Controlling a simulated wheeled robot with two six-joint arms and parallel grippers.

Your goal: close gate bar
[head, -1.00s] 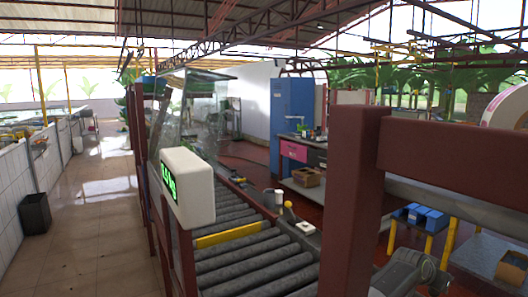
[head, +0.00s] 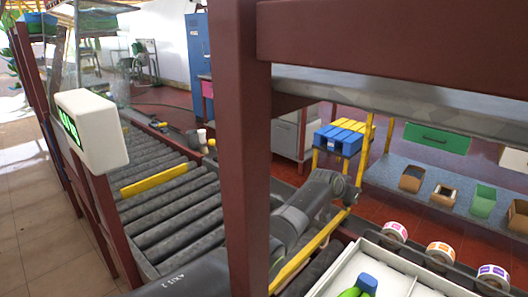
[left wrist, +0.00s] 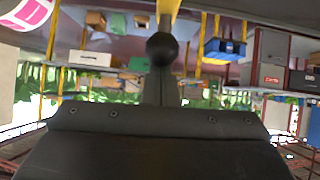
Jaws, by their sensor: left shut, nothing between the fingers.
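A long yellow bar (head: 310,250), which looks like the gate bar, slants beside the roller conveyor at the lower right of the head view. My left arm reaches in from the bottom left, and my left gripper (head: 347,193) is near the bar's far end. In the left wrist view my left gripper (left wrist: 162,90) is shut and empty. A dark round knob shows at its tip, with a yellow piece (left wrist: 168,12) beyond it. I cannot tell whether the gripper touches the bar. My right gripper is not in view.
A dark red post (head: 243,150) and beam stand close in front. The roller conveyor (head: 185,215) has a short yellow strip (head: 155,180) across it. A white display box (head: 97,130) is at the left. A white tray (head: 400,275) and tape rolls (head: 440,252) are at the lower right.

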